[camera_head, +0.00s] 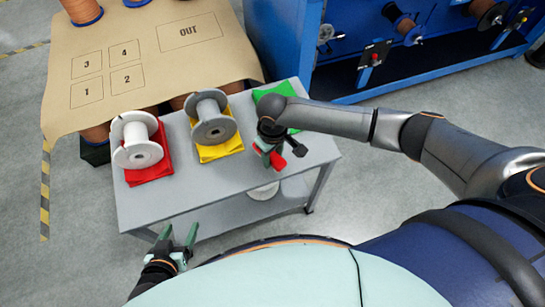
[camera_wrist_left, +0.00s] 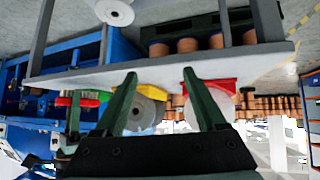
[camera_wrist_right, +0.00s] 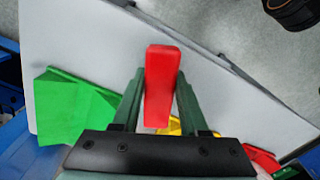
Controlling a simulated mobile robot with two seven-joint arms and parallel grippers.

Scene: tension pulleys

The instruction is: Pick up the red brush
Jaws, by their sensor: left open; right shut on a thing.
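The red brush (camera_head: 278,161) is at the right part of the grey table, below my right gripper (camera_head: 266,149). In the right wrist view its red block-shaped part (camera_wrist_right: 160,85) stands between the two green fingers, which are shut on it. I cannot tell whether the brush touches the tabletop. My left gripper (camera_head: 181,244) is open and empty in front of the table's near edge. In the left wrist view, its two fingers (camera_wrist_left: 159,100) are spread wide with nothing between them.
A brown numbered sheet (camera_head: 155,70) lies behind. A blue rack (camera_head: 345,98) stands at the back right.

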